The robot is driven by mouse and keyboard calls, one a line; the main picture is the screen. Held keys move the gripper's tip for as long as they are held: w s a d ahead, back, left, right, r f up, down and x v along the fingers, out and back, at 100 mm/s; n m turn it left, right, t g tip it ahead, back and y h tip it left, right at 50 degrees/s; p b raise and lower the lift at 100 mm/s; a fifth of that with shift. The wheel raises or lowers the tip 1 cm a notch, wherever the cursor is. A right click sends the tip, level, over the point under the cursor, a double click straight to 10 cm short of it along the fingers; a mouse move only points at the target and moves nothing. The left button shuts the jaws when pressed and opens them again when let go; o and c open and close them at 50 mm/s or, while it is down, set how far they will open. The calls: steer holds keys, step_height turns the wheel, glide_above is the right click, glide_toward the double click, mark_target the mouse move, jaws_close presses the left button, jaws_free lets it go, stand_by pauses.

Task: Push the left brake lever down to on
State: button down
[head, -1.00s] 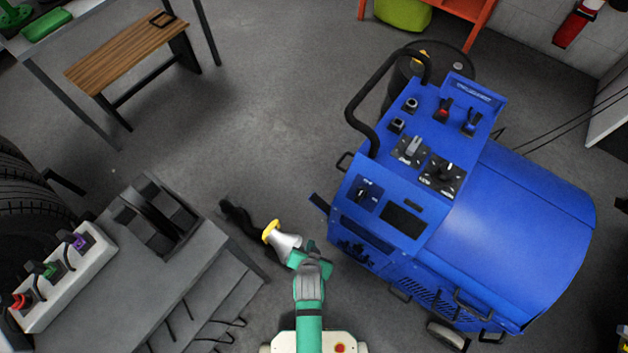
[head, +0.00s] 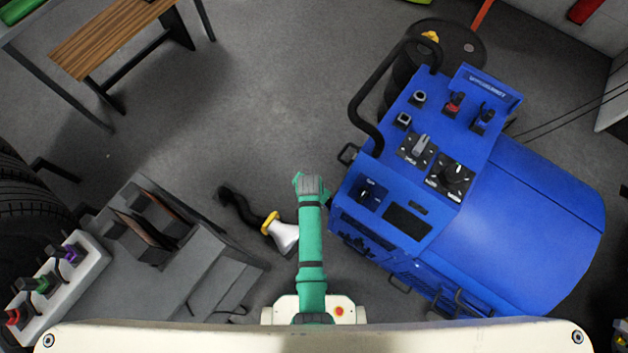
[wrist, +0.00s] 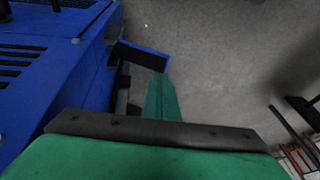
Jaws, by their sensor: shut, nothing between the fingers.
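The blue dynamometer console (head: 405,255) stands at the right in the head view. My gripper (wrist: 161,82) shows green in the wrist view, shut and empty, pointing past a blue-edged black flap (wrist: 141,56) on the machine's side. The head view shows my green arm left of the console, well away from both levers; my fingertips are hidden there.
A black hose with a white nozzle (head: 284,237) lies on the floor beside my arm. A grey stepped stand (head: 200,275) and a white box (head: 65,280) with coloured switches are at left. A black handrail (head: 360,95) edges the console.

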steer(key=shift+x, duration=2.7)
